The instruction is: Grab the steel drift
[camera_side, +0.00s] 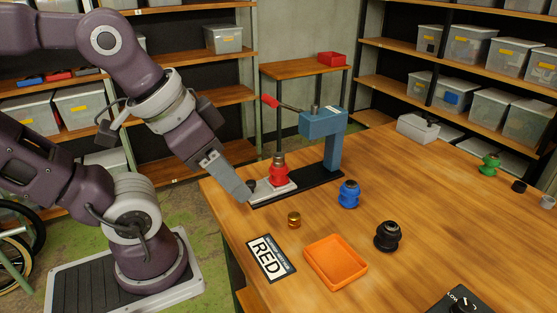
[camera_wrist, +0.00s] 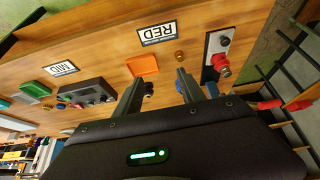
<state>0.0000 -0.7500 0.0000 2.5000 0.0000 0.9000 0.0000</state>
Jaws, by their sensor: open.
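I cannot clearly tell which part is the steel drift. A small dark grey round piece (camera_side: 251,185) on the pale plate of the blue press is one candidate; it shows as a grey round piece in the wrist view (camera_wrist: 224,41). A red hub (camera_side: 278,174) with a grey-brown cylinder (camera_side: 279,158) on top stands beside it on the plate; the hub also shows in the wrist view (camera_wrist: 222,67). My gripper (camera_wrist: 160,84) has its two fingers spread, with nothing between them. In the side view it reaches down close beside the dark grey piece and partly hides the plate's left end.
The blue press (camera_side: 322,137) with its red-handled lever stands behind the plate. A brass ring (camera_side: 294,220), blue hub (camera_side: 348,194), black hub (camera_side: 388,236), orange tray (camera_side: 335,285) and RED card (camera_side: 268,258) lie on the wooden table, with clear wood between.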

